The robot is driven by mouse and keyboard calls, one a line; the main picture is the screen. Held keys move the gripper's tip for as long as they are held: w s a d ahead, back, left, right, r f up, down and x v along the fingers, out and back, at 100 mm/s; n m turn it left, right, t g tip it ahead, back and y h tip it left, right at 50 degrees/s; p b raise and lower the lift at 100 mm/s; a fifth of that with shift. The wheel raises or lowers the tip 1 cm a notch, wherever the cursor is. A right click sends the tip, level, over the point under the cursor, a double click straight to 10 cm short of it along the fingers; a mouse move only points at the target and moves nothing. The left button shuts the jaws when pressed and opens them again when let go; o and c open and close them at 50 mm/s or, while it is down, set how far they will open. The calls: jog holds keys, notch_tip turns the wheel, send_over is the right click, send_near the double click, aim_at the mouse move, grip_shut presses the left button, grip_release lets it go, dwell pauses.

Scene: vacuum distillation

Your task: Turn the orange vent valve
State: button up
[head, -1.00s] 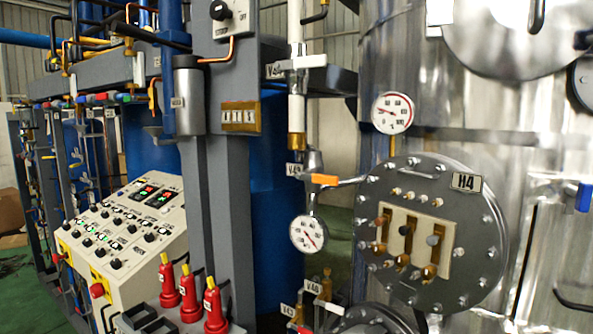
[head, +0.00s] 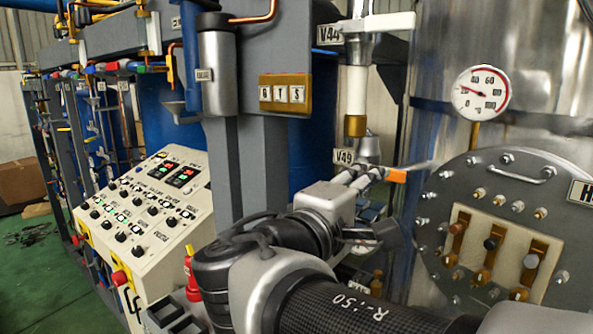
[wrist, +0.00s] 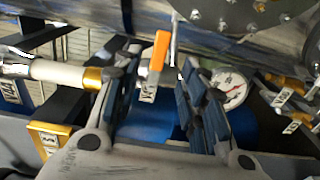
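The orange vent valve handle (head: 397,175) shows by the V49 tag (head: 343,156), left of the steel vessel. Its near end is partly hidden behind my gripper (head: 364,178). In the wrist view, my gripper (wrist: 163,60) is open, one finger on each side of the orange handle (wrist: 157,52). The handle runs along the gap between the fingertips, with visible space to both. I see no contact. A white tag (wrist: 147,93) hangs below the handle.
A white pipe with a brass end (head: 355,125) hangs just above my gripper. A gauge (head: 480,92) and a round bolted flange (head: 500,235) are at the right. A control panel (head: 140,225) and a red bottle (head: 192,275) stand left of my arm.

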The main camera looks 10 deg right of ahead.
aim_at(389, 180)
jog(key=x, duration=1)
grip_shut()
dwell(0.5)
